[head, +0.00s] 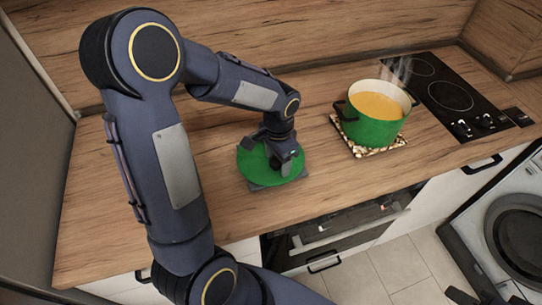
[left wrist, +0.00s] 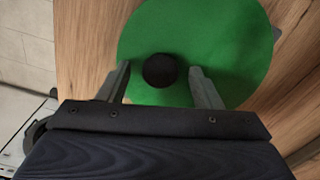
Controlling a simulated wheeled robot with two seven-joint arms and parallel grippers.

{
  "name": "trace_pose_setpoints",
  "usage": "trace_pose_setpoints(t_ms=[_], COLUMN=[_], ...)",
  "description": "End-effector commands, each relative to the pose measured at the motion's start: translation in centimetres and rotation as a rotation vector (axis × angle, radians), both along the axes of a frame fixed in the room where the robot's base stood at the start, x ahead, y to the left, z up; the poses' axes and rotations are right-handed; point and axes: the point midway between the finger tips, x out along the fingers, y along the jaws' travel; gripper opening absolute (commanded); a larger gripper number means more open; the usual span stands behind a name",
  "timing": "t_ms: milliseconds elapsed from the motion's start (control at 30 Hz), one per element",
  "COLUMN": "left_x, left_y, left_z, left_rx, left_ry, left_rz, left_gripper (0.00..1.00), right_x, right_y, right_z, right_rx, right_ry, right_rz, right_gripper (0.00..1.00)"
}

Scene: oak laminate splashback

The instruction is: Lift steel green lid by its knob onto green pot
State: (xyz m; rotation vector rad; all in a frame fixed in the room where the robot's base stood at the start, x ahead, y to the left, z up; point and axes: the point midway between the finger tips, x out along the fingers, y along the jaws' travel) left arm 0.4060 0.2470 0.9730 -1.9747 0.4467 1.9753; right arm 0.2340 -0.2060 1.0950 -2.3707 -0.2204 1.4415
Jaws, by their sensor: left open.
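The green lid (head: 257,165) lies on a dark grey mat or trivet on the wooden counter, below my left arm. In the left wrist view the lid (left wrist: 195,40) is a green disc with a round black knob (left wrist: 159,70) at its middle. My left gripper (head: 285,160) is over the lid. In the left wrist view its two fingers (left wrist: 160,78) are open, one on each side of the knob, with gaps to it. The green pot (head: 376,131) stands uncovered to the right, full of orange-yellow liquid with steam above it.
The pot rests on a pebble-patterned trivet (head: 359,148). A black hob (head: 446,92) lies right of it. The wooden splashback (head: 290,30) runs behind. Bare counter (head: 318,148) lies between lid and pot. An oven and a washing machine (head: 515,240) are below.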

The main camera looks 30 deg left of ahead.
Motion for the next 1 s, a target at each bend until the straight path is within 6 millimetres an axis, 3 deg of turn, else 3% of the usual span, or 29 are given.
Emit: trace_pose_setpoints(t_ms=[100, 500, 833, 1000], left_x=[0.0, 0.0, 0.1, 0.2], left_y=[0.0, 0.0, 0.0, 0.0], left_z=[0.0, 0.1, 0.4, 1.9], left_rx=[0.000, 0.000, 0.000, 0.001], left_ry=[0.000, 0.000, -0.002, -0.007], left_rz=[0.000, 0.000, 0.000, 0.000], left_gripper=[0.56, 0.04, 0.03, 0.03], right_x=[0.0, 0.0, 0.0, 0.0], right_y=[0.0, 0.0, 0.0, 0.0], right_z=[0.0, 0.0, 0.0, -0.1], right_rx=[0.000, 0.000, 0.000, 0.000], right_ry=[0.000, 0.000, 0.000, 0.000], right_rz=[0.000, 0.000, 0.000, 0.000], right_gripper=[0.32, 0.32, 0.32, 0.32])
